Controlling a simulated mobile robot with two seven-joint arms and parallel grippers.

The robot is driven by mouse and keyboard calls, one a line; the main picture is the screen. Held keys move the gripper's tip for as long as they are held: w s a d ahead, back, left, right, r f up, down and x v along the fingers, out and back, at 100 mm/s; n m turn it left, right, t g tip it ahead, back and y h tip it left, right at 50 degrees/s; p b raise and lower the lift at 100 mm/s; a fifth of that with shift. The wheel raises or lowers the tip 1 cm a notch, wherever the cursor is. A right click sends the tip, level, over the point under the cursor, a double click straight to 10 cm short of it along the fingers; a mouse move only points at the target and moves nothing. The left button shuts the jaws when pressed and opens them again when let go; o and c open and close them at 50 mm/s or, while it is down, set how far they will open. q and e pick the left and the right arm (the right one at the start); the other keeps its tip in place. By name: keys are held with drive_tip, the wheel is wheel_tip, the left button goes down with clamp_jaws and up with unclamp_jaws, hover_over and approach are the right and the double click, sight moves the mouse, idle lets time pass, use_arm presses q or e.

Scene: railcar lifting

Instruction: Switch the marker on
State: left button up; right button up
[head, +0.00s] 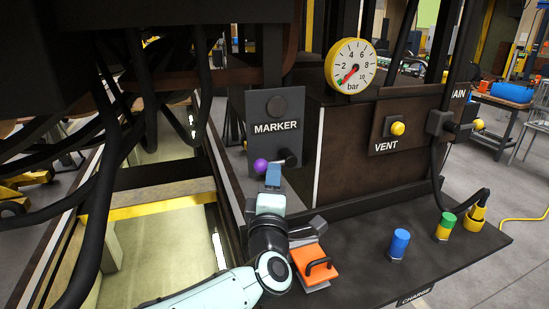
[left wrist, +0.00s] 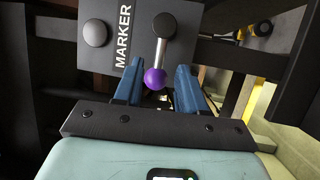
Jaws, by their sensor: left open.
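The MARKER panel (head: 262,145) is an upright dark grey plate with a round unlit grey disc (head: 277,105) above its label. The marker lever, with a purple ball knob (head: 260,166), comes out from a dark pivot low on the panel. In the left wrist view the panel (left wrist: 120,57) shows with the metal lever rod and its purple knob (left wrist: 155,79). My left gripper (left wrist: 158,84) is open, its blue fingers on either side of the knob with gaps visible. In the head view the left gripper (head: 272,174) is just in front of the panel. My right gripper is not in view.
A bar gauge (head: 351,66) and a VENT panel with a yellow button (head: 397,128) stand to the right. Dark hoses hang at left.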

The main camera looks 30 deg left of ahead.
use_arm(q)
drive_tip(key=p+x, duration=0.1)
drive_tip(key=x, duration=0.5)
drive_tip(key=shift+w+p, duration=0.15)
drive_tip(key=shift+p, duration=0.25)
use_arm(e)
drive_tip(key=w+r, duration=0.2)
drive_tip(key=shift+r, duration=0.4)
use_arm(q)
clamp_jaws()
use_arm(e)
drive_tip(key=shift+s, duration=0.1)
